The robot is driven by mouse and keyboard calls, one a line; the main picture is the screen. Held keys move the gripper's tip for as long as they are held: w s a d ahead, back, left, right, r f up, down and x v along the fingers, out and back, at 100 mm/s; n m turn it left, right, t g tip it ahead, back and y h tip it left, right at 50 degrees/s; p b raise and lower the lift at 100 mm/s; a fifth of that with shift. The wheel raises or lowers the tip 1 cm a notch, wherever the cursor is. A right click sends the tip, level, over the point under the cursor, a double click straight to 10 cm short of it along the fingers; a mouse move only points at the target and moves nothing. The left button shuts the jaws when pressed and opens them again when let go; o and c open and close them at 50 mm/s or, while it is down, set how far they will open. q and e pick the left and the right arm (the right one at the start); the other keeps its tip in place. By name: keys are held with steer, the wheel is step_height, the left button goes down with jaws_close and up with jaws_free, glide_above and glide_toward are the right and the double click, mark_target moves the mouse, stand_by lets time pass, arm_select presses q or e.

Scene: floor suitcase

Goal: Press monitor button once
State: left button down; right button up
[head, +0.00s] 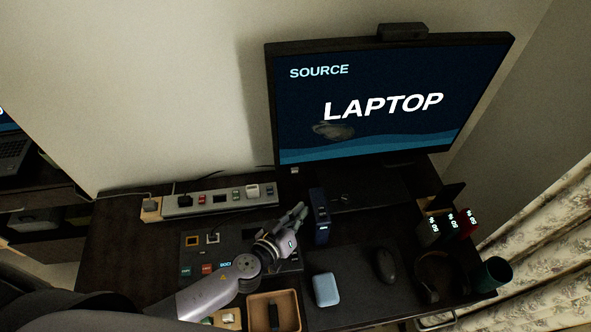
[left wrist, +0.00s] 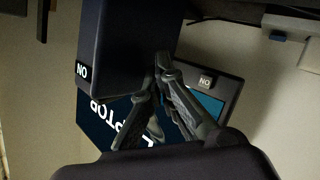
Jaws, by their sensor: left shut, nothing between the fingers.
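The monitor (head: 385,75) stands at the back of the desk, its screen lit with "SOURCE" and "LAPTOP". A small pale button-like block (head: 295,170) sits at its lower left corner. In the left wrist view, upside down, the monitor (left wrist: 232,88) carries this small grey block (left wrist: 206,81) on its frame. My left gripper (head: 301,208) is shut and empty, in front of and below the block, apart from it. Its closed fingertips (left wrist: 163,62) also show in the wrist view. My right gripper is not in view.
A dark blue upright box (head: 320,222) stands just right of my left gripper; whether they touch I cannot tell. A power strip (head: 220,199) lies left. A mouse (head: 386,265), light blue case (head: 326,289), wooden tray (head: 255,301) and clock displays (head: 452,222) occupy the desk.

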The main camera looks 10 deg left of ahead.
mark_target(295, 171)
arm_select(q)
steer(key=shift+w+a, duration=0.2)
steer(key=shift+w, duration=0.4)
steer(key=w+a, duration=0.3)
steer(key=w, duration=0.4)
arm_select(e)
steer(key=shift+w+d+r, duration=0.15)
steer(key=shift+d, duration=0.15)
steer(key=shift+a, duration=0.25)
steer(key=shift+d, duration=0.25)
arm_select(q)
steer(key=shift+w+a, duration=0.15)
steer(key=shift+w, duration=0.25)
